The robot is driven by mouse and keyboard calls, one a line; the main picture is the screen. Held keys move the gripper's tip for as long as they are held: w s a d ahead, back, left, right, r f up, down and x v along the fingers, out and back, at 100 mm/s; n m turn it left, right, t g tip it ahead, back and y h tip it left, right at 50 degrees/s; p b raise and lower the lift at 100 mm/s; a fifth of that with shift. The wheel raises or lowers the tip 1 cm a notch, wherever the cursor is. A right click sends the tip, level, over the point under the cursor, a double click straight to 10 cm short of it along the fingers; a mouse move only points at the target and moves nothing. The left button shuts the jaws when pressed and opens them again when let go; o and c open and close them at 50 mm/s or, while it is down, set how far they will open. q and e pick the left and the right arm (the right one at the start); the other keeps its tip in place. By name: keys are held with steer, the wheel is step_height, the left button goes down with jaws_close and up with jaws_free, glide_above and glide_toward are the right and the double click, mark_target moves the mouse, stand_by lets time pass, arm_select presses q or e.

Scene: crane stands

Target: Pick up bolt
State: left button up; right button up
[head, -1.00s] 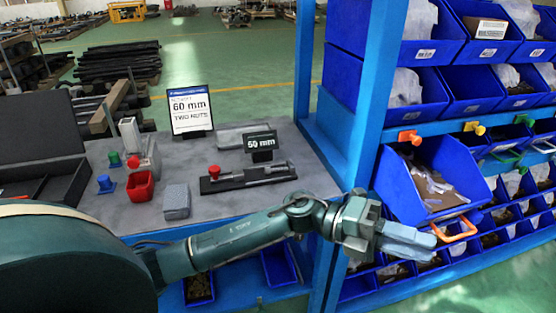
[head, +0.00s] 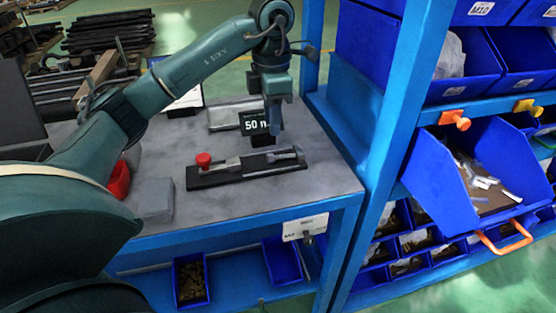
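My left gripper (head: 274,118) points down over the workbench, just above and behind the black fixture (head: 225,177). Its fingers show nearly edge-on, so I cannot tell whether they are open or shut. The fixture has a red knob (head: 203,159) at its left and a grey metal piece (head: 286,155) at its right, near my fingertips. I cannot tell whether that piece is a bolt, and I cannot pick out a bolt for certain elsewhere. My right gripper is out of view.
A small black sign (head: 250,122) stands behind the fixture, partly covered by my gripper. A grey block (head: 153,199) and a red bin (head: 119,180) stand left. A blue upright (head: 392,135) borders the bench. A tilted blue bin (head: 432,180) holds pale pieces.

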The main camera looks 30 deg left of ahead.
mark_target(273, 155)
arm_select(q)
step_height(273, 155, down, 8)
steer(key=shift+d+f, duration=0.1)
stand_by(0.4)
steer(key=shift+c, duration=0.6)
jaws_close()
